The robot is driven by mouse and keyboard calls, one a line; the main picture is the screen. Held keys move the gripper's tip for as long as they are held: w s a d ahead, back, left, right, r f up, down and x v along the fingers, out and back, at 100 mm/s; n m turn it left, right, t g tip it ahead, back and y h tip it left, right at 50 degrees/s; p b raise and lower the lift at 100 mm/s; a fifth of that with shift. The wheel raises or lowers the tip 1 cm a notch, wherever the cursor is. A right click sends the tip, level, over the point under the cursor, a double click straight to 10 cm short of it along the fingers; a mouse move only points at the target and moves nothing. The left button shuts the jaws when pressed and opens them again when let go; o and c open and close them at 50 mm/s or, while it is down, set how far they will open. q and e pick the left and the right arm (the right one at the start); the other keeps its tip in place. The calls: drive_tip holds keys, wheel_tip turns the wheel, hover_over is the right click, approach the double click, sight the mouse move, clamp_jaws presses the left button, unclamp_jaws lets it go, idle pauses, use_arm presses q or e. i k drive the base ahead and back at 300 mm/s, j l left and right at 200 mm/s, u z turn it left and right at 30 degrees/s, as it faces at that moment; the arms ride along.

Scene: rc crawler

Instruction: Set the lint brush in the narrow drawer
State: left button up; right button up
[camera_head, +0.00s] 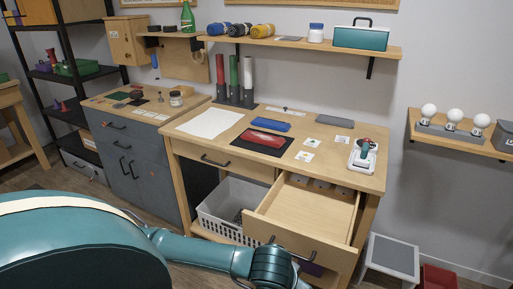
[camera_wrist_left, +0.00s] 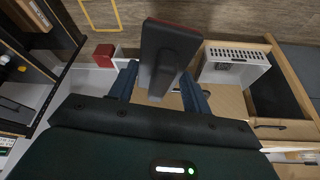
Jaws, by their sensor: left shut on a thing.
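My left gripper (camera_wrist_left: 160,90) is shut on the lint brush, which has a dark head (camera_wrist_left: 172,42) with a reddish edge. Its grey handle runs down between the two blue fingers. In the head view the left wrist (camera_head: 270,264) is low, in front of the workbench's open drawer; the fingertips and brush are hard to make out there. The open wooden drawer (camera_head: 300,210) is pulled out on the right side of the bench, its floor mostly bare. A shut drawer (camera_head: 222,162) with a dark handle is to its left. My right gripper is not in view.
The bench top (camera_head: 345,175) holds a red case on a dark mat (camera_head: 262,141), a blue item (camera_head: 270,125) and a white tray (camera_head: 362,155). A white basket (camera_head: 225,205) stands on the shelf below. A grey-topped stool (camera_head: 391,255) stands at right.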

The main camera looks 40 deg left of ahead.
sight(299, 215)
drive_tip(key=z, duration=2.65)
drive_tip(key=k+j+z, duration=0.15)
drive_tip(key=z, duration=0.35)
drive_tip(key=k+z, duration=0.25)
drive_tip(key=z, duration=0.25)
drive_tip(key=k+j+u, duration=0.2)
drive_tip(key=k, duration=0.7)
drive_tip(key=k+u, duration=0.45)
drive_tip(key=k, duration=0.45)
drive_tip(key=k+z, duration=0.3)
drive_tip(key=k+l+z, duration=0.15)
drive_tip(key=k+z, duration=0.15)
drive_tip(key=k, duration=0.2)
drive_tip(key=k+j+u, duration=0.2)
drive_tip(key=k, duration=0.15)
drive_tip(key=l+u, duration=0.1)
drive_tip(key=u, duration=1.35)
